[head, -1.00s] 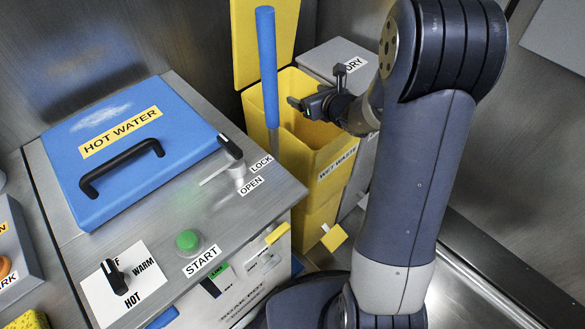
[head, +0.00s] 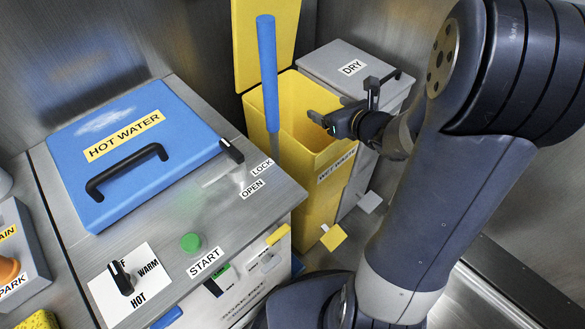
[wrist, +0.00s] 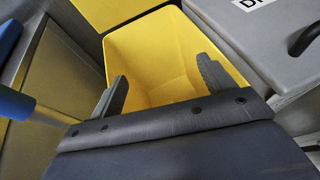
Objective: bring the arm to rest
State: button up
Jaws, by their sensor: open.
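My gripper (head: 322,118) is open and empty, held over the right part of the open yellow WET WASTE bin (head: 325,165). In the wrist view, the two fingers of my gripper (wrist: 165,85) stand apart, with the inside of the yellow bin (wrist: 150,52) behind them. Nothing shows between the fingers. My arm rises from the lower middle of the head view and bends over at the upper right.
The grey DRY bin (head: 350,68) has its lid down, right behind my gripper. A blue upright bar (head: 268,75) stands left of it. The HOT WATER unit with its closed blue lid (head: 140,175) and green START button (head: 191,242) is at left.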

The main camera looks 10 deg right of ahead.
jog(key=shift+w, duration=0.1)
jog(key=b+x, duration=0.2)
jog(key=x, duration=0.8)
jog(key=shift+w+a+r+p, duration=0.1)
jog(key=shift+w+r+p, duration=0.05)
jog(key=shift+r+p, duration=1.1)
jog(key=shift+w+a+r+p, duration=0.1)
jog(key=shift+w+r+p, duration=0.05)
jog(key=shift+r+p, duration=1.05)
jog(key=shift+r, duration=0.2)
jog(key=shift+f+b, duration=0.15)
jog(key=shift+b, duration=0.2)
